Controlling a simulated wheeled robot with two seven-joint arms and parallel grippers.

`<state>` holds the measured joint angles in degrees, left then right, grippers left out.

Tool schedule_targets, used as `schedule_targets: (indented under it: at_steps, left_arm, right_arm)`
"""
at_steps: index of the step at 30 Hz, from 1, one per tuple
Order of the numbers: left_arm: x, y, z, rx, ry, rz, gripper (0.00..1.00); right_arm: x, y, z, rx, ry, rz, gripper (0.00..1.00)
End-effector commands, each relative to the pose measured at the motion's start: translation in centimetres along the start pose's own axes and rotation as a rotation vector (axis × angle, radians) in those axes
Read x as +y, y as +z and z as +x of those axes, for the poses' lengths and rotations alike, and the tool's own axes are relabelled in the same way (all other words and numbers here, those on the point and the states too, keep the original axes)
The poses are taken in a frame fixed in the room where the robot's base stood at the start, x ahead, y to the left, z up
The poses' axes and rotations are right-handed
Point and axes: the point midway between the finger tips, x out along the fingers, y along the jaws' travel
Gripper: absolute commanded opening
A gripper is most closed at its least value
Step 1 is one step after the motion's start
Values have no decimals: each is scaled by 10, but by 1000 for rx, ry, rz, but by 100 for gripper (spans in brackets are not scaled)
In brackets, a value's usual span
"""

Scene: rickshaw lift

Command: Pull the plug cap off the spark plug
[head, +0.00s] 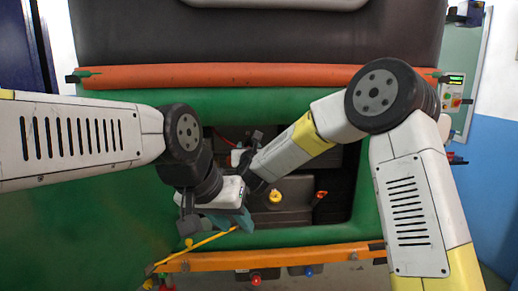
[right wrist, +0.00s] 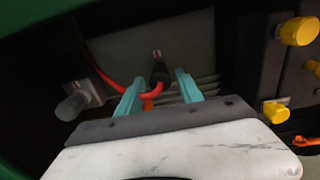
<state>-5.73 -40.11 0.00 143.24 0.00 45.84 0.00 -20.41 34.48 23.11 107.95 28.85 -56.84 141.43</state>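In the right wrist view, a black plug cap (right wrist: 158,74) with a red-orange lead (right wrist: 108,82) sits in front of a grey engine face. A small pale metal piece shows just above the cap; the spark plug itself cannot be made out. My right gripper (right wrist: 159,78) is open, its teal fingers on either side of the cap, with gaps visible. In the head view this gripper reaches into the dark engine bay, its fingertips hard to see. My left gripper (head: 233,219) is at the bay's lower left edge, near a yellow rod; its fingers are partly hidden.
The green body (head: 110,215) frames the bay. An orange bar (head: 290,256) crosses below, and a red-orange bar (head: 220,76) above. A yellow cap (head: 274,197) and a red-tipped lever (head: 320,196) stand inside the bay. The two wrists are close together.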

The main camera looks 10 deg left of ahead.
Motion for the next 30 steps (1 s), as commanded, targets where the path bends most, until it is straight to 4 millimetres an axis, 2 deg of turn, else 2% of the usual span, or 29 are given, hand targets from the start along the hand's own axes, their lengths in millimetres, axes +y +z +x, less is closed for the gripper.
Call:
schedule_targets:
  at_steps: [1,6,17,30]
  left_arm:
    - [0,0,0,0,0,0,36]
    - [0,0,0,0,0,0,36]
    - [0,0,0,0,0,0,36]
    - [0,0,0,0,0,0,36]
  right_arm:
    - [0,0,0,0,0,0,34]
    - [0,0,0,0,0,0,0]
    - [0,0,-2,0,0,0,0]
    - [0,0,-23,0,-1,1,0]
